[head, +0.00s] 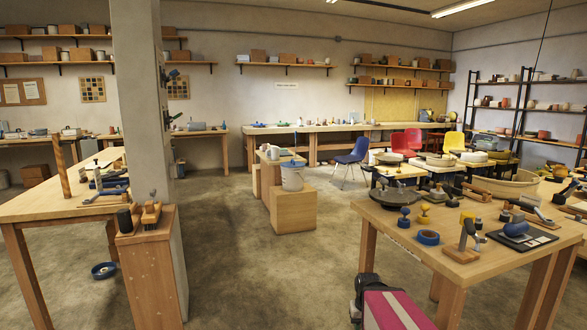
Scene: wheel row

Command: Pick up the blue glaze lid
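A blue lid (292,163) rests on top of a white bucket (292,179), which stands on a low wooden block in the middle of the room. It is the likeliest blue glaze lid, but it is small here and I cannot read any label. Nothing covers it from this side. My gripper is not in view, so I cannot tell its state or its distance from the lid.
Open concrete floor (232,240) leads towards the wooden block (293,209). A pillar and wooden cabinet (152,270) stand left. A worktable with tools (396,233) stands right. A magenta-topped object (392,310) is at the bottom.

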